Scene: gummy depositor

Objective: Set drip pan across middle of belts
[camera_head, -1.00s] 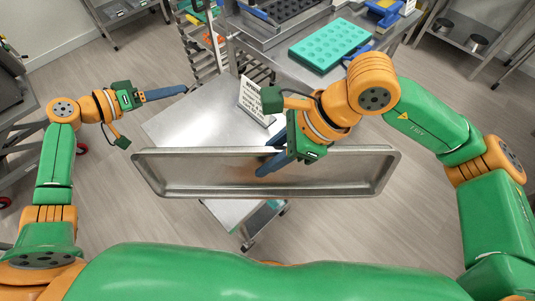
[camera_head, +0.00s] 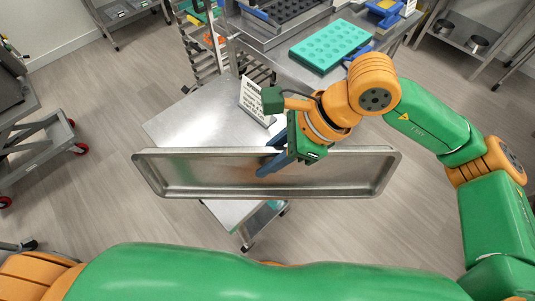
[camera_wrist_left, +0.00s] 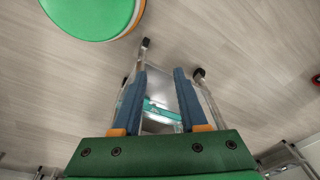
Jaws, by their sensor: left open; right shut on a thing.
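The drip pan (camera_head: 345,173) is a long, shallow steel tray with a raised rim, held in the air in front of me in the head view. My right gripper (camera_head: 270,163) is shut on the pan near the middle of its far long side, and its blue fingers reach over the pan's inside. My left gripper is out of the head view. In the left wrist view, its two blue fingers (camera_wrist_left: 160,90) are apart with nothing held between them. I cannot make out the belts with certainty.
A steel cart (camera_head: 185,125) with a printed sign (camera_head: 254,100) stands beyond and partly under the pan. A teal mold (camera_head: 330,45) lies on a steel bench behind, beside a black mold tray (camera_head: 291,8). Another cart (camera_head: 40,135) stands at left.

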